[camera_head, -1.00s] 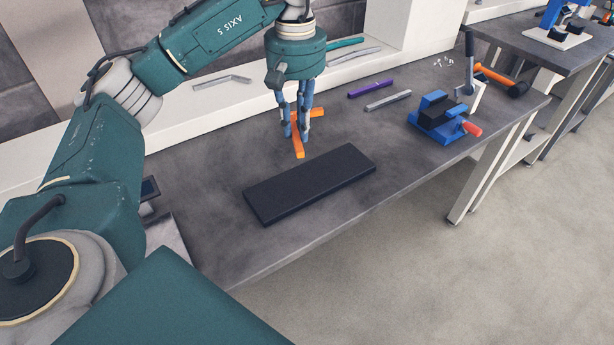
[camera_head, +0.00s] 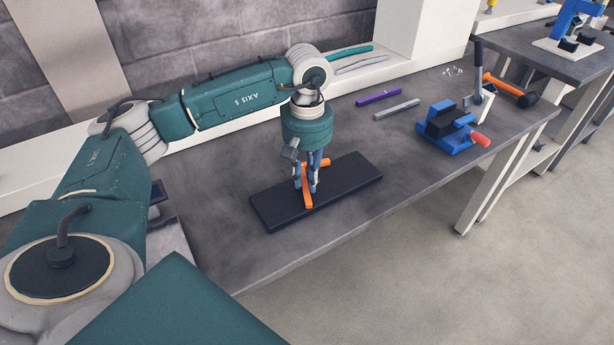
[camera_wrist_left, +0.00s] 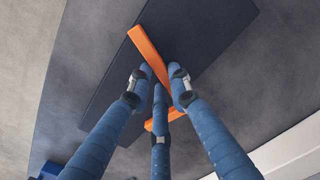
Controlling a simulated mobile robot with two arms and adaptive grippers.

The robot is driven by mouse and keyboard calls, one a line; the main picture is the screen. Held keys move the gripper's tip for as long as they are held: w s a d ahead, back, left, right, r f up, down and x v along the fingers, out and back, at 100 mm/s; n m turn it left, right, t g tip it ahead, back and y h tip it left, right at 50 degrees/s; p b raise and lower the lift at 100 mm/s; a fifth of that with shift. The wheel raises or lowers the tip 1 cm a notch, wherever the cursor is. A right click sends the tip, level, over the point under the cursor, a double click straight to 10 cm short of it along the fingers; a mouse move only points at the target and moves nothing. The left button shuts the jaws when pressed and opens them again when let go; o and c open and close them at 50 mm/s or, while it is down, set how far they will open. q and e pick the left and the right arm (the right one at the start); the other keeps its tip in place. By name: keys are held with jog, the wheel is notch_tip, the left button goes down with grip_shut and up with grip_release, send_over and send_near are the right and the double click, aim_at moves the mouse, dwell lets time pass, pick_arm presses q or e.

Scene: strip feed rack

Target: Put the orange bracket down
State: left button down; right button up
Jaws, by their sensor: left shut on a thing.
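The orange bracket (camera_head: 307,199) is in my left gripper (camera_head: 308,188), over the black mat (camera_head: 347,177) on the workbench. The gripper points down with its blue fingers shut around the bracket. In the left wrist view, the bracket (camera_wrist_left: 149,53) shows as a long arm with a shorter piece beyond the fingers, and the mat (camera_wrist_left: 205,30) lies beneath it. I cannot tell whether the bracket touches the mat. The fingers hide its middle part. My right gripper is not in view.
A blue vise (camera_head: 446,128) with a red handle stands to the right, beside an orange-handled hammer (camera_head: 508,86). A purple strip (camera_head: 378,96) and a grey strip (camera_head: 396,109) lie behind the mat. The bench is clear in front of the vise.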

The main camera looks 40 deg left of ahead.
aim_at(307, 184)
pick_arm(q)
jog(key=shift+f, duration=0.1)
jog(key=c, duration=1.6)
grip_release()
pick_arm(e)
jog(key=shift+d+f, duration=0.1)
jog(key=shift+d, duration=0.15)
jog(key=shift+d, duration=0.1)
pick_arm(q)
notch_tip(307, 184, up, 12)
jog(key=p, duration=0.7)
jog(key=shift+r+p, duration=0.2)
jog(key=shift+p, duration=0.15)
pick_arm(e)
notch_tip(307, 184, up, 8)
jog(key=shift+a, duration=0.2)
